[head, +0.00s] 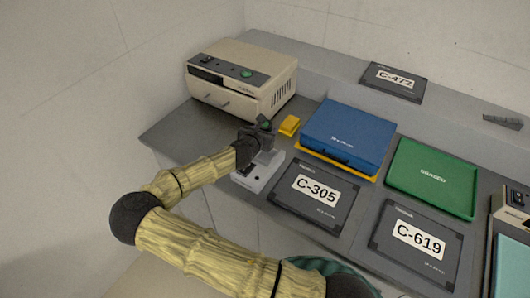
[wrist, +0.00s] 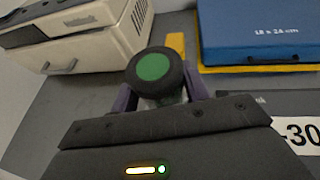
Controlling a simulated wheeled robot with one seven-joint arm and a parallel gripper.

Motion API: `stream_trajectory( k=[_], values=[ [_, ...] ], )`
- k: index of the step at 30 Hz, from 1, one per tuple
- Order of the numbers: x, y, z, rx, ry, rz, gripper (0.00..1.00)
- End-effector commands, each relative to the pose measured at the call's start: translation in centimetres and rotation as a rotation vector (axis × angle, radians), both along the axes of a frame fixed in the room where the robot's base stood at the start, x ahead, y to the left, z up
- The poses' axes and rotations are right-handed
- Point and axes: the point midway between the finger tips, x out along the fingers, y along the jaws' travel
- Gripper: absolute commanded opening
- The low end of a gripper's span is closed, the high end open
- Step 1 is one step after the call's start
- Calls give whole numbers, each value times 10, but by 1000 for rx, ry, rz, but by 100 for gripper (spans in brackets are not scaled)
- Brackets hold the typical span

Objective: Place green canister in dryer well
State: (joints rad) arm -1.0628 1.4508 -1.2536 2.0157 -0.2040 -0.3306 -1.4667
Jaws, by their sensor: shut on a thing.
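My gripper (head: 262,130) is shut on the green canister (wrist: 153,67), which has a round green top with a black rim. The purple fingers (wrist: 158,98) stand on both sides of it in the wrist view. In the head view only a bit of green (head: 265,124) shows at the gripper. A small light grey device (head: 262,178) with dark parts sits below the gripper near the bench's front edge, partly hidden by my arm. I cannot tell whether it is the dryer, and no well opening shows clearly. The canister's lower end is hidden.
A beige machine (head: 240,82) with a green button stands behind left. A small yellow block (head: 289,125) is beside the gripper. A blue case (head: 347,135), green tray (head: 433,178) and dark panels C-305 (head: 300,208) and C-619 (head: 396,262) fill the right.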

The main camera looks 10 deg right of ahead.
Motion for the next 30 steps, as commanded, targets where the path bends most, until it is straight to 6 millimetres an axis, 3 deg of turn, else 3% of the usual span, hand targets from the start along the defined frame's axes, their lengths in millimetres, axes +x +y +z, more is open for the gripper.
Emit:
stream_trajectory(
  k=[6, 18, 30],
  values=[
    [0, -2, -35, -3, 2, -2, 20],
    [0, -3, -43, -1, 0, -4, 20],
    [0, -3, -83, -1, 0, -4, 20]
  ],
)
